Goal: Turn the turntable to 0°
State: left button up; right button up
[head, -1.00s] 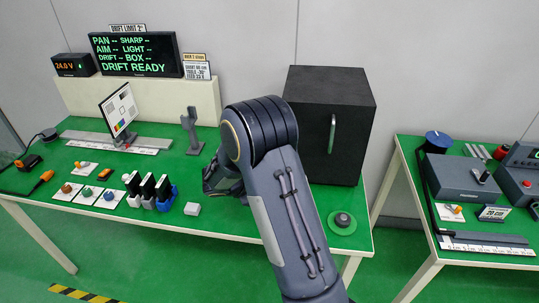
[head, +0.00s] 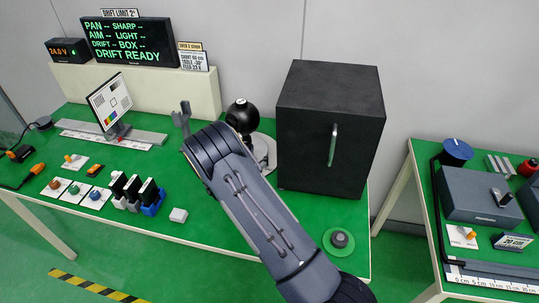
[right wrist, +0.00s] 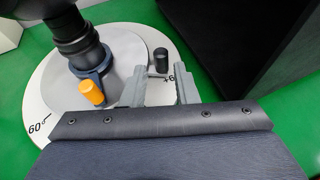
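The turntable is a pale round plate with a grey inner disc, partly hidden behind my right arm in the head view (head: 266,150). An orange peg (right wrist: 91,92) sits by a blue-grey collar at the black column's foot. A short black peg (right wrist: 161,60) stands near the right rim. My right gripper (right wrist: 160,75) is open, its fingertips just short of the black peg. My left gripper is out of view.
A large black box (head: 330,130) stands close to the right of the turntable. A grey forked post (head: 182,118) stands to its left. Small blocks and a test chart (head: 111,104) are farther left.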

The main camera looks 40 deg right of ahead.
aim_at(266, 157)
jog(key=p+x, duration=0.1)
jog(key=x, duration=0.5)
jog(key=shift+d+f, duration=0.1)
jog(key=shift+d, duration=0.15)
grip_shut()
